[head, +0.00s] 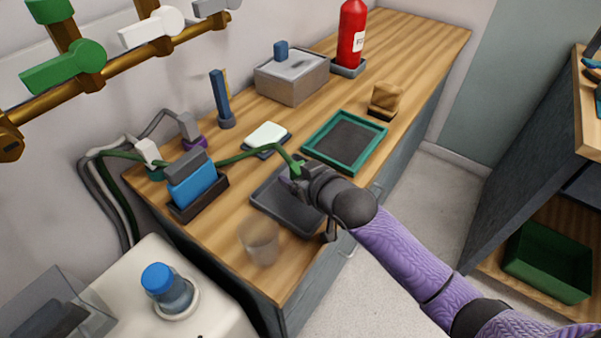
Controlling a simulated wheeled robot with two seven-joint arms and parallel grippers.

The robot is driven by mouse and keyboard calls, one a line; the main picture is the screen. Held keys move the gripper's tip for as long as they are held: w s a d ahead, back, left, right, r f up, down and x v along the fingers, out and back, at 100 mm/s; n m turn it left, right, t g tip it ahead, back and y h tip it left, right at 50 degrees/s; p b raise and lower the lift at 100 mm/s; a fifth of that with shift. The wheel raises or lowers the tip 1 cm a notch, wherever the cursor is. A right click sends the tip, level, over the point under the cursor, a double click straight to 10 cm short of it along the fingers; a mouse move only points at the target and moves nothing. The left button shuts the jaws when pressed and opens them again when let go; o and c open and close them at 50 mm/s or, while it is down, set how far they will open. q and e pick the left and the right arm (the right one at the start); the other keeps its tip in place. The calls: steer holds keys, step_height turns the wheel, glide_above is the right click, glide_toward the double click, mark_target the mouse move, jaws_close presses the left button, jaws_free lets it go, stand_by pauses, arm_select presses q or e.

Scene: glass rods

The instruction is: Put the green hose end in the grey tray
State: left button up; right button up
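A green hose (258,149) runs from the wall side across the counter to my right gripper (293,178). Its green end sits at the fingers, over the far right part of the grey tray (268,207). The fingers appear closed on the hose end; my gripper and wrist hide part of it. I cannot tell whether the end touches the tray. The dark grey tray lies near the counter's front edge, its right side partly covered by my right arm. My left gripper is not in view.
A green-rimmed tray (376,152) lies beyond the grey one. A clear cup (260,241) stands in front. A grey lidded box (291,80) stands behind.

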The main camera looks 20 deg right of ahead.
steer(key=shift+s+r, duration=0.1)
steer(key=shift+r, duration=0.15)
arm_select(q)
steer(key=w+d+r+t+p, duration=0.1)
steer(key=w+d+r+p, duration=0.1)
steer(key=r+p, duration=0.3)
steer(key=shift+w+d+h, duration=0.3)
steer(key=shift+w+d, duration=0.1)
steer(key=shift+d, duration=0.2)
arm_select(e)
steer(key=v, duration=1.1)
steer(key=shift+s, duration=0.3)
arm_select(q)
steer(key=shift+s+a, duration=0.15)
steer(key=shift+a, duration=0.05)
arm_select(e)
steer(key=shift+d+r, duration=0.1)
steer(key=shift+d, duration=0.05)
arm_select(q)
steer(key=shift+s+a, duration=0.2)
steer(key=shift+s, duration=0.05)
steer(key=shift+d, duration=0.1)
